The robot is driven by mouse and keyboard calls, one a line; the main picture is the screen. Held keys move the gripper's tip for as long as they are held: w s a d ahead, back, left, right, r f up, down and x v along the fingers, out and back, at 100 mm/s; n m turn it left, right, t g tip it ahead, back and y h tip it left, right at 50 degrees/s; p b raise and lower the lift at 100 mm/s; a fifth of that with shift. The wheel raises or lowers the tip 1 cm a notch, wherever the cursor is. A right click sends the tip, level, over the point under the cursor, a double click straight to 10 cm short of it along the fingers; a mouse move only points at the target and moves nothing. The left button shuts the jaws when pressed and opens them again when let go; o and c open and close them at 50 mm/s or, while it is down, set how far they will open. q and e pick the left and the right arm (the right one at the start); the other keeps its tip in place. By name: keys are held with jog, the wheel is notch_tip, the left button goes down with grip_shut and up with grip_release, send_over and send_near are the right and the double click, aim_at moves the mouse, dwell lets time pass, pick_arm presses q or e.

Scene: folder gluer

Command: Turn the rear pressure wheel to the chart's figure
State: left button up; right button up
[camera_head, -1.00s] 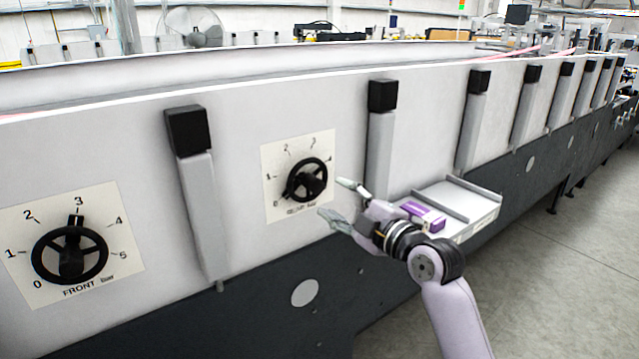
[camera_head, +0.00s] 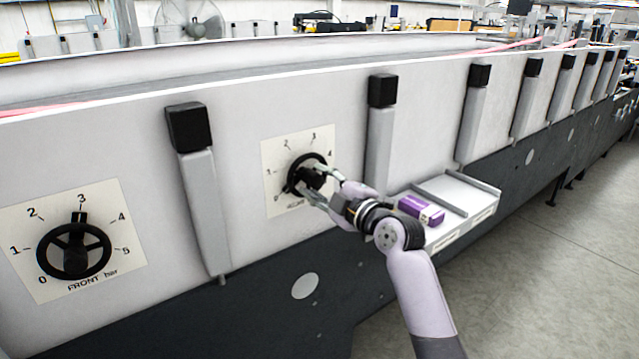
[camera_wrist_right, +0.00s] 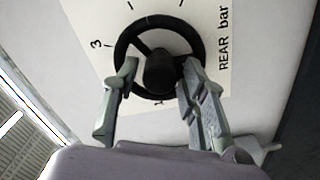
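The rear pressure wheel (camera_head: 305,172) is a black spoked handwheel on a white dial plate (camera_head: 273,152) marked from 0 upward. Its dark nub points near 0 in the head view. The wheel also shows in the right wrist view (camera_wrist_right: 160,52), beside the words "REAR bar". My right gripper (camera_head: 318,181) is at the wheel's lower right side. In the right wrist view its fingers (camera_wrist_right: 158,78) are spread over the rim on either side of the hub, with a gap visible beside the hub. I cannot tell whether they touch the wheel. My left gripper is out of view. No chart is readable.
The front wheel (camera_head: 74,250) sits on its own dial at the left, pointer at 3. Grey posts with black caps (camera_head: 382,90) stand out along the machine's side.

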grip_shut()
